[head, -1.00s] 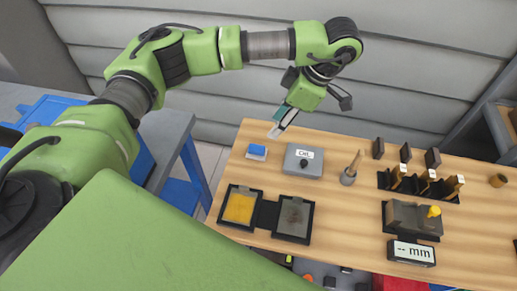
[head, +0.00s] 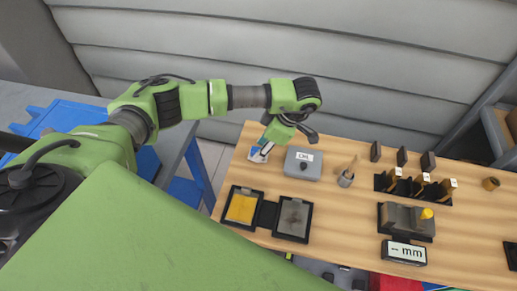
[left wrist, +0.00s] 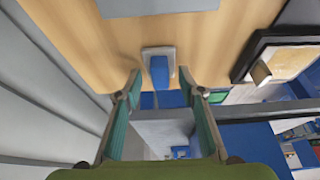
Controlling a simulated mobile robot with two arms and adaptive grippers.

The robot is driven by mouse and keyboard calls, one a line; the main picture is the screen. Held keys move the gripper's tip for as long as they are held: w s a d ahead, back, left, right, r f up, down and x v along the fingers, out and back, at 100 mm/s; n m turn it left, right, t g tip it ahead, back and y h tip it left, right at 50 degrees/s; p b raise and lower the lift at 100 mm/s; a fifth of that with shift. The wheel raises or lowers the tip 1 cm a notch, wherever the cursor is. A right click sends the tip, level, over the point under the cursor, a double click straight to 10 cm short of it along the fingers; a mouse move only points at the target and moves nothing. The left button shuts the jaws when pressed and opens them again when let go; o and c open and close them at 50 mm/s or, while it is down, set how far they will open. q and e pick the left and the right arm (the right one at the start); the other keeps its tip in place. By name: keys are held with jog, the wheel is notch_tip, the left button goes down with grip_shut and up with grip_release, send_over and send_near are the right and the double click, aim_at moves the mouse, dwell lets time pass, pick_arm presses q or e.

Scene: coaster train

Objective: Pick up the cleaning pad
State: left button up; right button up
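The cleaning pad (head: 255,154) is a small blue block with a pale underside, lying on the wooden table near its left edge. In the left wrist view the pad (left wrist: 159,69) lies ahead of the fingers, about midway between them. I cannot tell whether the fingers touch the pad. My right gripper is not in view.
A grey box with a label (head: 303,163) stands close to the right of the pad. A yellow pad tray (head: 241,208) and a grey pad tray (head: 293,219) lie in front. A brush in a cup (head: 347,174) and a gauge display (head: 404,252) are farther right.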

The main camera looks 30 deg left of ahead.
pick_arm(q)
jog(key=shift+a+f, duration=0.2)
jog(key=shift+f, duration=0.2)
jog(key=shift+c, duration=0.3)
jog(key=c, duration=0.7)
jog(key=shift+c, duration=0.2)
jog(key=shift+s, duration=0.1)
grip_shut()
